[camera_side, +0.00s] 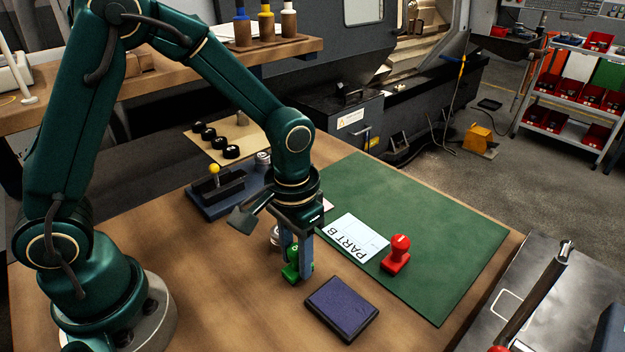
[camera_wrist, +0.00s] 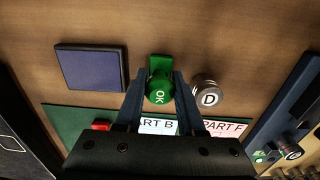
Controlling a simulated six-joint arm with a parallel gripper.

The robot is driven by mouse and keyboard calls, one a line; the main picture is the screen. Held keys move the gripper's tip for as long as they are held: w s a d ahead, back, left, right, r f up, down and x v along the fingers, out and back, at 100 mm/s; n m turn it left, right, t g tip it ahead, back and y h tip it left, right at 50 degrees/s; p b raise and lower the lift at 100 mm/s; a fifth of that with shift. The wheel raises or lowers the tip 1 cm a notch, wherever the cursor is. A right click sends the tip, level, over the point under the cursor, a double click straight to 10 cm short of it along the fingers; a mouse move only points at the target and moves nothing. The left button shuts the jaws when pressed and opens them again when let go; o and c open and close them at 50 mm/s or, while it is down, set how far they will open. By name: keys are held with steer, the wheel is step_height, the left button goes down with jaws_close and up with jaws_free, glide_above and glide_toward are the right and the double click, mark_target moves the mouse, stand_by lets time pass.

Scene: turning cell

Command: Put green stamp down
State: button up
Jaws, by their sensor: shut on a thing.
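The green stamp (camera_side: 291,270) is between the fingers of my gripper (camera_side: 298,274) in the side view, low over the bare wood near the mat's left edge. My gripper points down and is shut on the stamp. The wrist view shows the stamp's round top marked "OK" (camera_wrist: 158,92) between the two fingers (camera_wrist: 155,90), with its green base beyond. I cannot tell whether the base touches the table. The purple ink pad (camera_side: 342,308) lies in front and to the right of the stamp in the side view.
A red stamp (camera_side: 397,254) stands on the green mat (camera_side: 440,260) beside a "PART B" card (camera_side: 352,238). A metal piece marked "D" (camera_wrist: 208,94) is close beside the green stamp. A dark fixture with a yellow knob (camera_side: 214,187) stands behind left.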

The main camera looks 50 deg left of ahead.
mark_target(295, 247)
steer(key=shift+f, duration=0.1)
steer(key=o, duration=1)
steer(key=shift+o, duration=0.2)
step_height(295, 247, up, 12)
steer(key=s+a+r+t, duration=0.2)
steer(key=s+a+t, duration=0.3)
steer(key=s, duration=0.4)
steer(key=shift+t, duration=0.3)
steer(key=shift+s+r, duration=0.1)
